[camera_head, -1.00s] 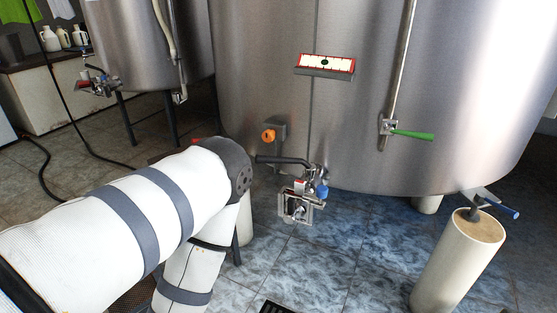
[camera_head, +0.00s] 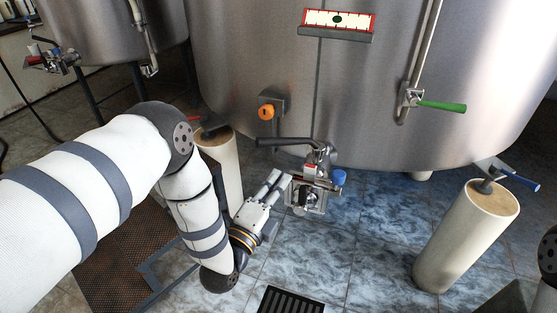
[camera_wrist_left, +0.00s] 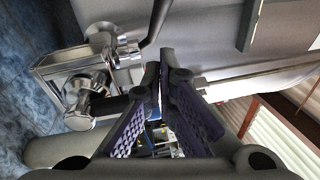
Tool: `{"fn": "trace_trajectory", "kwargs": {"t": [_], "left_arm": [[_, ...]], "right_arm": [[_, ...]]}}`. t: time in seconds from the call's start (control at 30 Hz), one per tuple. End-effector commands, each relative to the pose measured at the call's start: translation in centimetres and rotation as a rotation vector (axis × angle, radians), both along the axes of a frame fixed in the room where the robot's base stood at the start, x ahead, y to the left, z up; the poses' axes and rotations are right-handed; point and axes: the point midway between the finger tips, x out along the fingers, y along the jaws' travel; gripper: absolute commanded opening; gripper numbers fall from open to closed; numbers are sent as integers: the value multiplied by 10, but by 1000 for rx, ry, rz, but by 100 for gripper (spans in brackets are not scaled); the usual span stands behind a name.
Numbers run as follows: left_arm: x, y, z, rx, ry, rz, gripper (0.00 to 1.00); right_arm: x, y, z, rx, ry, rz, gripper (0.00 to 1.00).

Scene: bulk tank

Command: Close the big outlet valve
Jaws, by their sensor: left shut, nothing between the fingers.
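The big outlet valve (camera_head: 318,160) is a shiny metal fitting low on the front of the large steel tank (camera_head: 260,60). Its dark lever (camera_head: 283,142) points left in the head view, roughly level. A blue part (camera_head: 339,177) shows beside the valve body. My left gripper (camera_head: 280,181) is just left of the valve body and below the lever, shut and empty. In the left wrist view, the shut fingers (camera_wrist_left: 165,75) are in the middle, the metal valve (camera_wrist_left: 90,85) is at the left, and a dark bar, apparently the lever (camera_wrist_left: 156,22), rises above. Contact cannot be told. My right gripper is not in view.
An orange knob (camera_head: 267,112) sits on the tank left of the valve. A green-handled valve (camera_head: 440,106) is at the right. Pale round legs (camera_head: 465,235) stand on both sides. A floor drain (camera_head: 291,300) lies below. Open tiled floor lies between the legs.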

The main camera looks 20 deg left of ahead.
Motion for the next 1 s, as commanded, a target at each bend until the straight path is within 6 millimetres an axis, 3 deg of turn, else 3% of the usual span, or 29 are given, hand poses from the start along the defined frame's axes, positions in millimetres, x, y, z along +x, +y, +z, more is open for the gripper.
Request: {"fn": "trace_trajectory", "kwargs": {"t": [0.13,0.37,1.0], "left_arm": [[31,-5,4,0,-1,1,0],[57,14,12,0,0,2,0],[65,22,12,2,1,-35,0]], "right_arm": [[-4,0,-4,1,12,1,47],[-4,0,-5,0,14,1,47],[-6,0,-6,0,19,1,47]]}}
